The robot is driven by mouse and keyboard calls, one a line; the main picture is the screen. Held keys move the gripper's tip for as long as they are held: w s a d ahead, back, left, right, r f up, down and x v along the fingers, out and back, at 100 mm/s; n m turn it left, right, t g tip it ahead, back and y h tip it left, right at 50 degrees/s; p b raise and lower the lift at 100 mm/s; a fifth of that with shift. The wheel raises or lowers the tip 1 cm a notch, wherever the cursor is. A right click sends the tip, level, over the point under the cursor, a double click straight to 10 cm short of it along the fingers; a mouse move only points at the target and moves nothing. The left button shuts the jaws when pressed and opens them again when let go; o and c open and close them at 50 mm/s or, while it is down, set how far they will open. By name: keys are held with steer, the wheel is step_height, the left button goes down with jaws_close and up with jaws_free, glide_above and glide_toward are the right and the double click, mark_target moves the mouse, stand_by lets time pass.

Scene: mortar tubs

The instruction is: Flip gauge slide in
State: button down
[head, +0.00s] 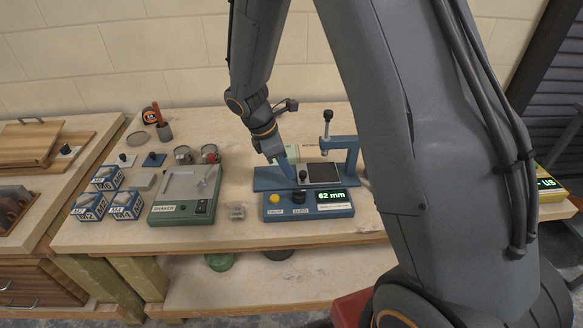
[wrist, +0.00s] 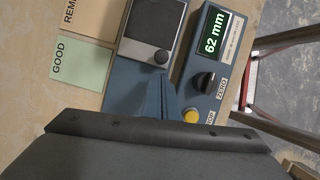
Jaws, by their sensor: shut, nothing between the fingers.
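The gauge's display (head: 331,196) reads 62 mm.
A yellow button (head: 274,199) and a black dial (head: 298,196) sit on the gauge's front box. A blue post (head: 352,155) rises at the right. The green shaker (head: 185,195) and several blue-and-white boxes stand left. Green GOOD card (wrist: 80,65) lies behind the gauge.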

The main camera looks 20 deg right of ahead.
steer(key=a, duration=0.2)
steer(key=a+r, duration=0.1)
steer(key=shift+w+a+r, duration=0.1)
steer(key=shift+w+a, duration=0.05)
steer(key=shift+w, duration=0.2)
steer(key=b+v, duration=0.2)
steer(key=v, duration=0.5)
steer(key=s+d+m+t+y, duration=0.1)
steer(key=s+d+m+y, duration=0.1)
steer(key=s+m, duration=0.6)
steer(key=s+d+m+y, duration=0.2)
steer(key=s+d+m, duration=0.2)
steer(key=s+m, duration=0.4)
steer(key=shift+s+d+f+m+t, duration=0.2)
steer(key=shift+s+f+m+t, duration=0.1)
steer(key=shift+f+m+t, duration=0.15)
